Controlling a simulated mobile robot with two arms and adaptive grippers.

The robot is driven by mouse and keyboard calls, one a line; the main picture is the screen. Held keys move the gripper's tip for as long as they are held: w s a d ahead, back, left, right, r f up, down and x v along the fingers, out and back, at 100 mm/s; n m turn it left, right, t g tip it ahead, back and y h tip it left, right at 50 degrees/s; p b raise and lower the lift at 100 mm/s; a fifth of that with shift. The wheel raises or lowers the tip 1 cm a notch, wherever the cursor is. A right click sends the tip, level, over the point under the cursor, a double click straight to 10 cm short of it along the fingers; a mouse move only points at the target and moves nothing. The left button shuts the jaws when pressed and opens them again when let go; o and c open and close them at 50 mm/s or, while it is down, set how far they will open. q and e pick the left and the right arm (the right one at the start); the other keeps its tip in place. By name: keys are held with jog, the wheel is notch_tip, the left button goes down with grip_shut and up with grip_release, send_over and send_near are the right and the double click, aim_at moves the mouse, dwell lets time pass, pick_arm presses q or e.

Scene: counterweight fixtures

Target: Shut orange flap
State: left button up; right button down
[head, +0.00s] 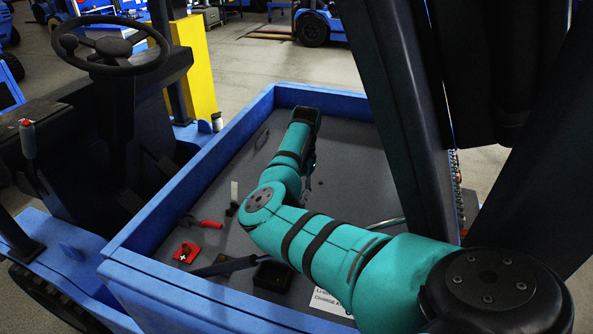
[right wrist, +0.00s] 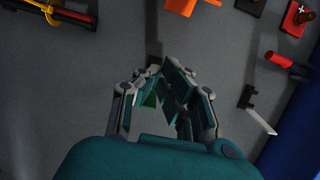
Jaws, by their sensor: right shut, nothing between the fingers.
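In the right wrist view an orange piece (right wrist: 180,6) shows at the top edge, cut off by the frame; it may be the orange flap, but I cannot tell its angle. In the head view I see no orange flap; my right arm covers part of the tray floor. My right gripper (right wrist: 165,80) is shut and empty over the grey floor, apart from the orange piece, in the right wrist view. In the head view its fingers are mostly hidden by my own arm. My left gripper is not in view.
A blue-walled tray (head: 190,195) surrounds the work area. On its left floor lie a red handle (head: 208,223), a red block with a white mark (head: 187,253) and an open dark box (head: 272,276). A red and yellow item (right wrist: 45,14) shows in the right wrist view.

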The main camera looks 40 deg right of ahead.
jog(key=p+x, duration=0.1)
jog(key=x, duration=0.4)
jog(key=shift+f, duration=0.4)
jog(key=shift+s+a+r+p, duration=0.25)
jog(key=shift+a+r+p, duration=0.25)
jog(key=shift+a+p, duration=0.1)
jog(key=shift+s+a+r+p, duration=0.25)
jog(key=shift+a+r+p, duration=0.25)
jog(key=shift+a+p, duration=0.1)
jog(key=shift+s+a+r, duration=0.15)
jog(key=shift+s+a, duration=0.1)
jog(key=shift+a, duration=0.05)
jog(key=shift+d, duration=0.1)
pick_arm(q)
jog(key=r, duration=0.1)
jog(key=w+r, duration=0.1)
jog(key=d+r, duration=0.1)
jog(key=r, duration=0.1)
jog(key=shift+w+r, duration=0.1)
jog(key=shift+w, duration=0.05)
pick_arm(e)
jog(key=shift+w, duration=0.1)
